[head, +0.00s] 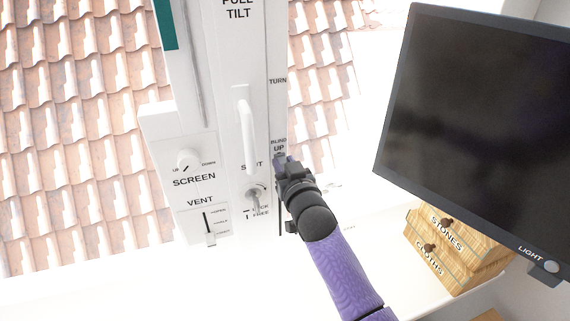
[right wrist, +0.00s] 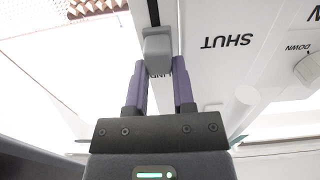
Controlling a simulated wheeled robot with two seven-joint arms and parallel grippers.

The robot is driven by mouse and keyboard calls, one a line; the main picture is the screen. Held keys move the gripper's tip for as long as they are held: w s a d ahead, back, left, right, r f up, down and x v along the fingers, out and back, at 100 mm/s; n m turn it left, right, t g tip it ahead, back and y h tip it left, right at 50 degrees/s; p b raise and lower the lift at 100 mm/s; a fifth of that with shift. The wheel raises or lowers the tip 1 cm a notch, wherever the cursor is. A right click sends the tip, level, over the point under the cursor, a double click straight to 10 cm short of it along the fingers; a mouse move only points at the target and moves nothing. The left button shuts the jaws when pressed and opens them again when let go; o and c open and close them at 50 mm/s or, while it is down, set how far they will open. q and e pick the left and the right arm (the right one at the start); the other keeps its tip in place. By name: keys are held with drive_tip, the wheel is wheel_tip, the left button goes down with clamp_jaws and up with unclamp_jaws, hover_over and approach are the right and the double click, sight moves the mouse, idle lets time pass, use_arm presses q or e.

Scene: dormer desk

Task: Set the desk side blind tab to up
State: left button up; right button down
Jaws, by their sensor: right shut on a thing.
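The desk side blind tab is a small grey block (right wrist: 157,46) on a dark narrow slot (right wrist: 153,12) in the right wrist view. My right gripper (right wrist: 159,62) has its two purple fingers closed on the tab's sides. In the head view my right gripper (head: 282,162) is at the white window frame's right edge, just below the BLIND UP label (head: 279,147). The tab is mostly hidden there by the gripper. The dark slot (head: 280,220) runs down below the gripper. My left gripper is not in view.
Left of the slot are a shut handle (head: 246,135), a lock knob (head: 254,197), a screen knob (head: 188,159) and a vent slider (head: 210,238). A dark monitor (head: 480,90) and wooden drawers (head: 455,262) stand to the right. Roof tiles show outside.

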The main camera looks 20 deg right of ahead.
drive_tip(key=shift+r, duration=0.3)
drive_tip(key=c, duration=0.7)
unclamp_jaws()
drive_tip(key=shift+o, duration=1.3)
drive_tip(key=shift+f, duration=0.1)
drive_tip(key=s, duration=1)
drive_tip(key=shift+d, duration=0.2)
